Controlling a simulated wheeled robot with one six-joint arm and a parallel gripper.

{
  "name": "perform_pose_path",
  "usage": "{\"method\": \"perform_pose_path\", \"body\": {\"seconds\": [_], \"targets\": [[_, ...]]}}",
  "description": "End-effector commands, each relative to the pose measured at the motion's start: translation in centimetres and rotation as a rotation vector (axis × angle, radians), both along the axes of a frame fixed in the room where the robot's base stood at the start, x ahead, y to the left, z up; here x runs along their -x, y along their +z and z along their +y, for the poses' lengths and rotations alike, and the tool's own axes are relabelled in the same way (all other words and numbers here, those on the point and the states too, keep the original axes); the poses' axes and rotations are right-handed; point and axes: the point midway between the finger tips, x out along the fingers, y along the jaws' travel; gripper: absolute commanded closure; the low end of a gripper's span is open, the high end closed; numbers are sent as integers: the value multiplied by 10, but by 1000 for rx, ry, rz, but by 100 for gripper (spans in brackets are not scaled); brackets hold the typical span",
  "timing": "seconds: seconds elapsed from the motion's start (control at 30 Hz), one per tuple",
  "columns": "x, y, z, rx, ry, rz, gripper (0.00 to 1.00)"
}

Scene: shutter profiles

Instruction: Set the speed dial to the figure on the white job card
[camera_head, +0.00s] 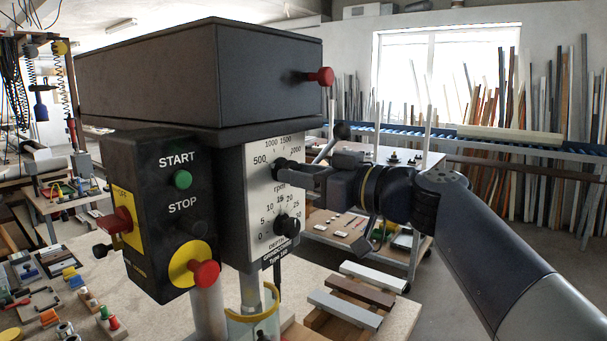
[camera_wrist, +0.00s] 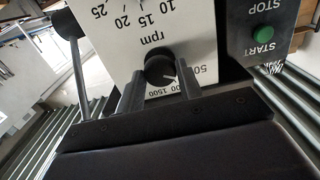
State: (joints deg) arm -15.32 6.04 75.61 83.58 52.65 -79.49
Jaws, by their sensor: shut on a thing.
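The speed dial is a black round knob (camera_head: 281,171) on the white rpm scale plate, whose figures run 500, 1000, 1500 and 2000. My gripper (camera_head: 287,172) reaches it from the right and is shut on it. In the wrist view the knob (camera_wrist: 158,68) sits between my two fingers (camera_wrist: 160,82), one on each side. A white mark on the knob points roughly toward the 500 side; its exact reading is unclear. My gripper hides part of the scale. I cannot make out a white job card in either view.
Below is a second black knob (camera_head: 288,226) on the depth scale. To the left is a control box with a green START button (camera_head: 182,180) and a red mushroom button (camera_head: 205,273). A red-ended lever (camera_head: 321,77) sticks out above my gripper. Profiles (camera_head: 345,308) lie on the bench.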

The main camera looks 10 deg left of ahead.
Motion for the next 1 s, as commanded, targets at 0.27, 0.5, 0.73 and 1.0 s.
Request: {"method": "perform_pose_path", "body": {"seconds": [0.27, 0.5, 0.73, 1.0], "targets": [[0, 0, 0, 0, 0, 1, 88], [0, -2, 0, -14, 0, 37, 88], [0, -3, 0, -66, 0, 159, 88], [0, -2, 0, -148, 0, 360, 88]]}}
